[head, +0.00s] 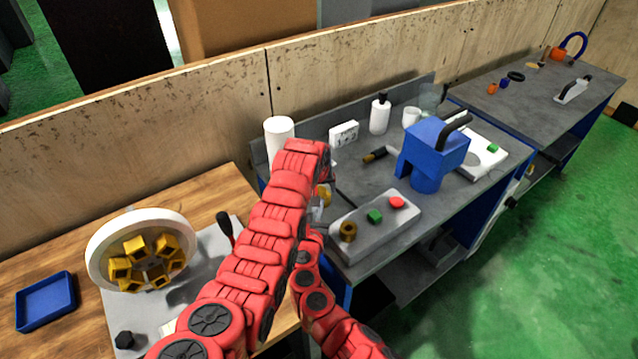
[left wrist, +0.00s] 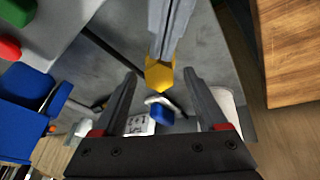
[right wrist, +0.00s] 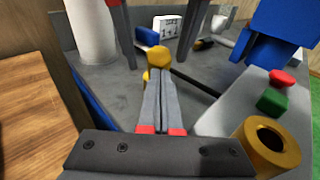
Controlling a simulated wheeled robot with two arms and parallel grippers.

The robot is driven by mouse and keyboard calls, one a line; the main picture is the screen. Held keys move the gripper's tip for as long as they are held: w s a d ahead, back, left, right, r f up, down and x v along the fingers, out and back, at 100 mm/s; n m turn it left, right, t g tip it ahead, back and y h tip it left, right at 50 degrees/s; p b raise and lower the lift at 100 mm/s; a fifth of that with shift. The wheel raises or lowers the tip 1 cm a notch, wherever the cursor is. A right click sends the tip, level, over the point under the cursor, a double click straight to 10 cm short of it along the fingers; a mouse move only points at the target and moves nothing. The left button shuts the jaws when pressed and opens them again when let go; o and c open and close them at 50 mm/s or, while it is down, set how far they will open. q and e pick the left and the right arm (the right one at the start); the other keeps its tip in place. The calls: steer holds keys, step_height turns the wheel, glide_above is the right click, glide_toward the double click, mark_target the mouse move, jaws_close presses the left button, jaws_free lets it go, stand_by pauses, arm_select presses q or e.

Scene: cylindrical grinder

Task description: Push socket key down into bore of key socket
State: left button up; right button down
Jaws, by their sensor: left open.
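The key socket (head: 348,231) is a brass ring with a round bore at the near left end of a grey control box. In the right wrist view the key socket (right wrist: 270,145) stands to the right of my right gripper, its bore empty. My right gripper (right wrist: 160,75) has its fingers together, with a yellow hexagonal piece (right wrist: 159,57) at the tips, apparently the socket key; any shank is hidden. The left wrist view shows this piece (left wrist: 160,75) ahead of my left gripper (left wrist: 165,90), whose fingers are wide apart and empty. My left arm mostly hides both grippers in the head view.
The control box (head: 378,222) has a green button (head: 374,216) and a red button (head: 397,202). A blue machine block (head: 432,150) stands behind it. A white cylinder (head: 279,135) stands at the back left. A dark rod lies on the grey table near the yellow piece.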

arm_select(q)
steer(key=shift+w+f, duration=0.2)
steer(key=shift+f, duration=0.1)
steer(key=shift+x, duration=1.05)
steer(key=shift+f, duration=0.1)
jaws_close()
arm_select(e)
steer(key=shift+r, duration=0.6)
steer(key=shift+s, duration=0.1)
steer(key=v, duration=1.1)
steer(key=shift+s, duration=0.4)
